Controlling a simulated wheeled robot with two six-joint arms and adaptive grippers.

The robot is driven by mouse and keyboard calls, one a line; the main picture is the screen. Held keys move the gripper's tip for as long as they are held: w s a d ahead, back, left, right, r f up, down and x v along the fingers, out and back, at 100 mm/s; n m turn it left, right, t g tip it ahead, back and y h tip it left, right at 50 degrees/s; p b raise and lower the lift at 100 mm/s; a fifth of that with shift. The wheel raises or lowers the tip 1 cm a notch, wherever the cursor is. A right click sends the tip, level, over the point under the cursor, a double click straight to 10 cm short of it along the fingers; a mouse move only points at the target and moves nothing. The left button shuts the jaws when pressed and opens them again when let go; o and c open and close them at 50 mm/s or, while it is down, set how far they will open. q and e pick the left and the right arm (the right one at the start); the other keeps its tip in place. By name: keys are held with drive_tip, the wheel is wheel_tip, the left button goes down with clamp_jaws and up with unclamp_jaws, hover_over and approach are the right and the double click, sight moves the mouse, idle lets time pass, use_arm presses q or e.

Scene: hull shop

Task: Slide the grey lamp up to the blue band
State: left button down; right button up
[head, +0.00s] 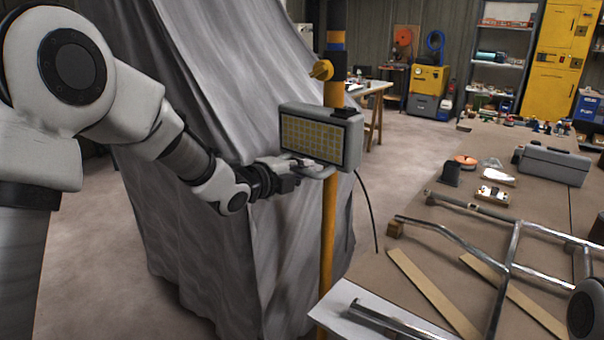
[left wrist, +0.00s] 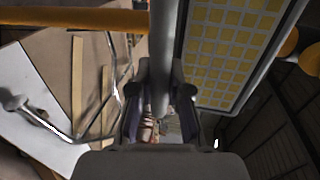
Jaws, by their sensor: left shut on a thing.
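The grey lamp (head: 319,137), with a yellow-celled panel, sits on an upright yellow pole (head: 328,240). The blue band (head: 336,47) is on the pole above the lamp, with a clear gap between them. A yellow knob (head: 321,69) sticks out from the pole between lamp and band. My left gripper (head: 312,169) is shut on the grey handle bar under the lamp. In the left wrist view the bar (left wrist: 162,55) runs between the fingers (left wrist: 160,95), beside the lamp panel (left wrist: 232,45). My right gripper is out of view.
A draped grey cover (head: 220,110) stands close behind my left arm and the pole. A workbench (head: 400,262) at right carries a metal tube frame (head: 507,250), wood strips and a grey toolbox (head: 553,163). A dark cable (head: 368,210) hangs from the lamp.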

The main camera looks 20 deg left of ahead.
use_arm(q)
drive_tip(key=shift+r, duration=0.1)
drive_tip(key=c, duration=1.1)
unclamp_jaws()
drive_tip(key=v, duration=1.2)
drive_tip(key=shift+d, duration=0.1)
